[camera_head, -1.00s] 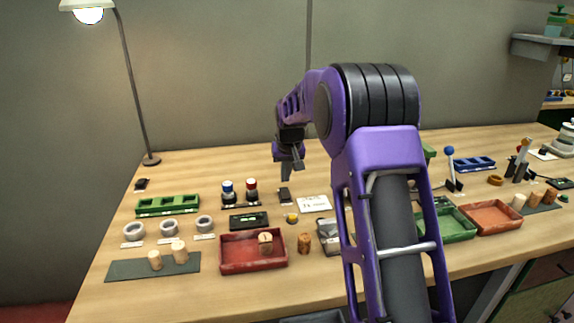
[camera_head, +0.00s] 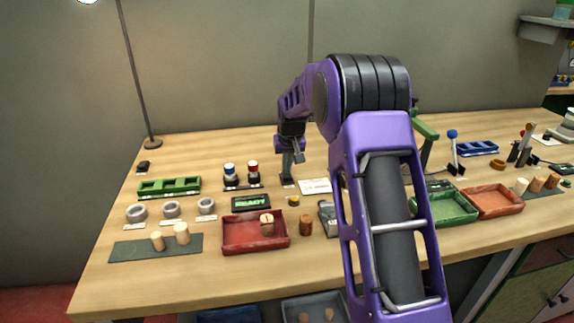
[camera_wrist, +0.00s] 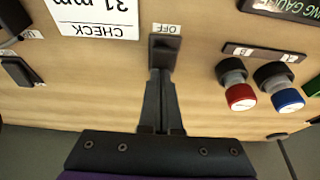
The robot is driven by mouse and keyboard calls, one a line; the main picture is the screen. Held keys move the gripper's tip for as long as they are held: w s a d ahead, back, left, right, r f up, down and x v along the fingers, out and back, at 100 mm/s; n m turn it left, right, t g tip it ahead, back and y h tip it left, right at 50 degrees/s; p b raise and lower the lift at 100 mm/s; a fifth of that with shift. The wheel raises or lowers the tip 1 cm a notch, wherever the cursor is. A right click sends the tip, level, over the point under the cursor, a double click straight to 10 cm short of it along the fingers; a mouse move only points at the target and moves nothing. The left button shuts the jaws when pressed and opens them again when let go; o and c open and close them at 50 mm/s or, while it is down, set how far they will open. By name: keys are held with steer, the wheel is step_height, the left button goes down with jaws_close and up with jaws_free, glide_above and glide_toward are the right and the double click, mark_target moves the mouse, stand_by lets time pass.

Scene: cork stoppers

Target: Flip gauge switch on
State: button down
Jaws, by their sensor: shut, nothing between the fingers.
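The gauge switch (camera_wrist: 164,52) is a small dark block on the bench with an OFF label (camera_wrist: 167,28) beside it in the wrist view. In the head view the switch (camera_head: 288,182) sits at the middle of the bench, partly covered by my fingers. My gripper (camera_wrist: 162,75) is shut and empty, with its tips at the near edge of the switch; I cannot tell whether they touch it. In the head view my gripper (camera_head: 288,174) points down at the switch. The gauge display (camera_head: 251,202) is lit green and reads READY.
Blue (camera_head: 229,170) and red (camera_head: 252,169) capped knobs stand left of the switch. A white CHECK card (camera_head: 314,186) lies to its right. The bench behind the switch is clear.

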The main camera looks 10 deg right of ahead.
mark_target(288, 177)
steer(key=shift+s+f, duration=0.15)
steer(key=shift+s+f+b, duration=0.1)
steer(key=shift+s+b, duration=0.25)
steer(key=shift+s, duration=0.5)
steer(key=r+p, duration=0.2)
steer(key=r, duration=0.1)
steer(key=r+p, duration=0.1)
steer(key=shift+s+r, duration=0.25)
steer(key=shift+r, duration=0.1)
steer(key=v, duration=0.9)
steer(key=shift+s+r+p, duration=0.25)
steer(key=shift+r+p, duration=0.05)
steer(key=shift+p, duration=0.05)
steer(key=shift+w+r, duration=0.1)
steer(key=shift+w+a+r+p, duration=0.1)
steer(key=shift+w+a+p, duration=0.05)
steer(key=shift+w+p, duration=0.6)
